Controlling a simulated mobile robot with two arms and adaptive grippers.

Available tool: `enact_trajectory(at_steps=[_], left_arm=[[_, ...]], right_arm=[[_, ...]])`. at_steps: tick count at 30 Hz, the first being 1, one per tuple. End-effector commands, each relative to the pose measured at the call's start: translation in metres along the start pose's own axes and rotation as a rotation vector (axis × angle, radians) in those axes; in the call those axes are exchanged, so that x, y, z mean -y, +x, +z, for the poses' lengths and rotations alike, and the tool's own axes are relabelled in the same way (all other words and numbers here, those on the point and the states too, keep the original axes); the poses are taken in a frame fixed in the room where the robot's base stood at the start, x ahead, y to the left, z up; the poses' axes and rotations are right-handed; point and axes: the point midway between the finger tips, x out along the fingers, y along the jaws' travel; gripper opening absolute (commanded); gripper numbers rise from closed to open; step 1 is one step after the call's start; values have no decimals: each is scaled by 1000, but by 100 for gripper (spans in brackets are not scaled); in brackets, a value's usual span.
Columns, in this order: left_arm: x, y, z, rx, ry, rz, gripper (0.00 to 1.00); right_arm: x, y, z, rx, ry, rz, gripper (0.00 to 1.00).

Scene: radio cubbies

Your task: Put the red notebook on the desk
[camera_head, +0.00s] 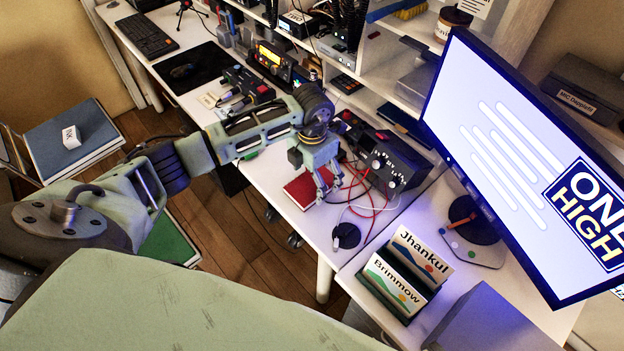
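The red notebook (299,191) is at the front edge of the white desk (275,172), in the middle of the head view. It looks flat, and its right part is hidden behind my fingers. My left gripper (328,190) reaches in from the left and points down at the notebook's right side. The fingers overlap the notebook in the picture. I cannot tell whether they grip it or whether it rests fully on the desk. My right gripper is not in view.
A black box device (394,163) with red cables (362,186) stands just right of the gripper. A monitor (530,165) and name cards (420,255) are at the right. Radios (272,60) line the back. A dark round object (346,236) lies near the front edge.

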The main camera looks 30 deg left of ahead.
Motion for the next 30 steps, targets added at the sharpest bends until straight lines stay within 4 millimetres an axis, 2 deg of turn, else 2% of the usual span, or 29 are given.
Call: enact_trajectory(at_steps=[9,15,21,30], left_arm=[[-1,-67,1,5,2,4,85],[-1,-98,1,2,0,3,85],[0,-108,0,0,0,1,85],[0,-109,0,0,0,1,85]], right_arm=[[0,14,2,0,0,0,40],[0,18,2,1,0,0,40],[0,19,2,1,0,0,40],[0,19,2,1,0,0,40]])
